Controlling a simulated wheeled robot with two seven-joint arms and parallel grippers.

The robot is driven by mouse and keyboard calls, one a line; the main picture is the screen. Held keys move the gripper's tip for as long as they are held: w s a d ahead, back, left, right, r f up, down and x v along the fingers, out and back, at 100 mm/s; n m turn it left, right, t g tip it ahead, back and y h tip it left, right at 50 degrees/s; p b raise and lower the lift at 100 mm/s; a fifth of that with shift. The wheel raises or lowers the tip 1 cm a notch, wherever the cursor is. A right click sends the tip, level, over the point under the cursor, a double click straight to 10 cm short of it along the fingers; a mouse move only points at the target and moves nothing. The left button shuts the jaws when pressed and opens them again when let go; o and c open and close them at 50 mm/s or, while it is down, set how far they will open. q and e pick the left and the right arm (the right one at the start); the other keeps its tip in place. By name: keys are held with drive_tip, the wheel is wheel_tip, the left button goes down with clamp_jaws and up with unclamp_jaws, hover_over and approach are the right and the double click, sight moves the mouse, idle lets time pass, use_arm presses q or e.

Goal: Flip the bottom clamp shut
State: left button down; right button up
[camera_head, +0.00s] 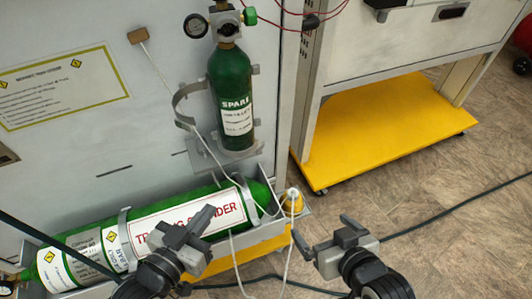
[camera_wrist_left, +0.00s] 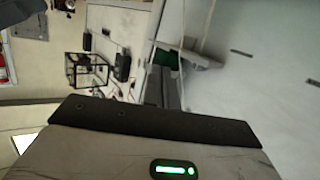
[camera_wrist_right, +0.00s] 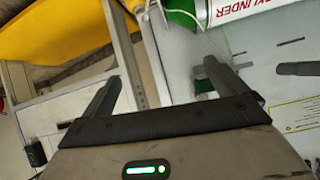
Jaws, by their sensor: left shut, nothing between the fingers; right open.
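A green SPARE cylinder (camera_head: 230,95) stands upright on a small grey shelf against the white panel. A curved grey clamp arm (camera_head: 184,100) stands swung open to its left. I cannot tell for sure whether this is the bottom clamp. A large green cylinder (camera_head: 85,245) lies in the tray below, with a grey band (camera_head: 124,240) around it. My left gripper (camera_head: 207,214) is shut and empty, in front of the lying cylinder's label and below the open clamp. My right gripper (camera_head: 325,232) is open and empty, right of the tray; its fingers show in the right wrist view (camera_wrist_right: 160,85).
A yellow-based cabinet (camera_head: 375,125) stands to the right. A white tube (camera_head: 288,240) loops from the tray's right end. Dark cables (camera_head: 450,210) cross the floor. A small tan block on a cord (camera_head: 138,36) is on the panel. Open floor lies at right.

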use_arm(q)
wheel_tip(320, 180, up, 2)
drive_tip(key=r+m+h, duration=0.1)
drive_tip(key=m+h, duration=0.1)
drive_tip(key=h, duration=0.1)
drive_tip(key=h+p, duration=0.1)
drive_tip(key=p, duration=0.1)
approach(257, 152)
drive_tip(key=shift+m, duration=0.4)
drive_tip(key=x, duration=0.6)
drive_tip(key=shift+w+d+f, duration=0.1)
drive_tip(key=shift+w+d, duration=0.15)
drive_tip(key=shift+d, duration=0.05)
use_arm(e)
drive_tip(key=shift+d+r+n, duration=0.15)
drive_tip(key=shift+n, duration=0.15)
use_arm(q)
drive_tip(key=shift+t, duration=0.3)
use_arm(e)
drive_tip(key=shift+r, duration=0.1)
